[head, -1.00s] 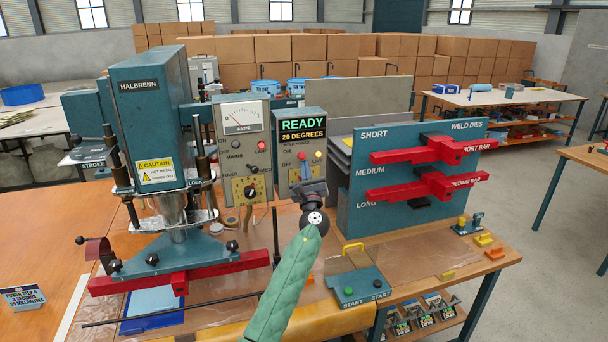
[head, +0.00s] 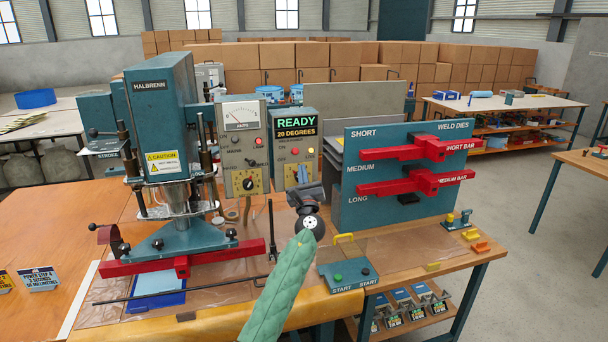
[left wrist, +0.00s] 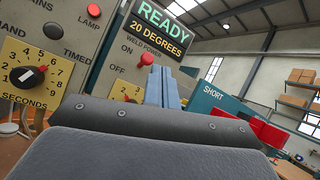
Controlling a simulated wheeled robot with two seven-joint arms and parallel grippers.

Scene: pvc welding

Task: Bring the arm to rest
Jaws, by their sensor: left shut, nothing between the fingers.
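My left gripper (head: 303,176) is at the end of the green-sleeved arm, in front of the control box (head: 297,135) that reads READY and 20 DEGREES. Its blue-grey fingers (left wrist: 162,87) are together in the left wrist view, with nothing between them. I cannot tell whether the fingertips touch the box. My right gripper is in neither view.
The welding press (head: 165,120) stands left of the arm, with a red bar (head: 225,254) at its base. The weld dies rack (head: 400,205) stands to the right. A green start-button box (head: 345,278) is close to the forearm's right side.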

